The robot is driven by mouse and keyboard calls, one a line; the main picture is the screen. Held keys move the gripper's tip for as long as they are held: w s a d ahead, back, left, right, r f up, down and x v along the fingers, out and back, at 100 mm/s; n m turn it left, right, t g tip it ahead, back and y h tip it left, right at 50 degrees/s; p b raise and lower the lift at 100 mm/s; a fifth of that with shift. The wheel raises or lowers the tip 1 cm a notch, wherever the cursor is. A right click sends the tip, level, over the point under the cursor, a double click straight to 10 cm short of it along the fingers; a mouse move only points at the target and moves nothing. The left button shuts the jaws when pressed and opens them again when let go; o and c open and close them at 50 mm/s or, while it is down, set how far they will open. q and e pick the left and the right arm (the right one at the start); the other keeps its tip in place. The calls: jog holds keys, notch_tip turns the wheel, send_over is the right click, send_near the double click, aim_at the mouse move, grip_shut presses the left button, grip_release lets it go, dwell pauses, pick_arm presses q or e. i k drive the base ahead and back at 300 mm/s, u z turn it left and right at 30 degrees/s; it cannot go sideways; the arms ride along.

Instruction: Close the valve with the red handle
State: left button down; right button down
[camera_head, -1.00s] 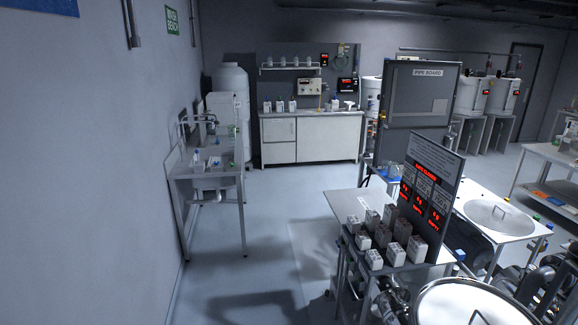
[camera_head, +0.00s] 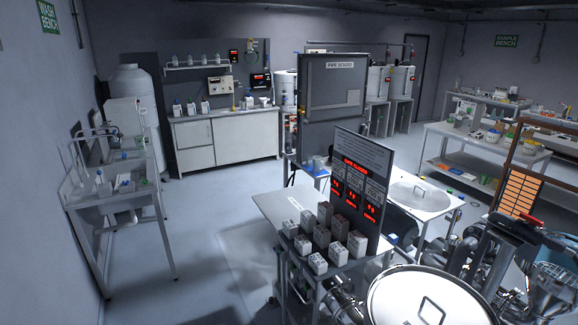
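A small red bar (camera_head: 531,220), which looks like a valve handle, shows at the right edge area above a cluster of metal pipes (camera_head: 498,252). It is too small to tell whether the valve is open or shut. A shiny metal funnel-shaped part (camera_head: 552,288) stands just below and to the right of it. Neither of my grippers is in view.
A large round lidded vessel (camera_head: 400,300) fills the bottom right foreground. A cart (camera_head: 275,212) holds several small boxes beside a panel with red displays (camera_head: 350,195). A white table (camera_head: 425,198) stands behind the pipes. Open floor (camera_head: 215,235) lies to the left.

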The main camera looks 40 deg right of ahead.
aim_at(533, 222)
jog(key=z, duration=3.4)
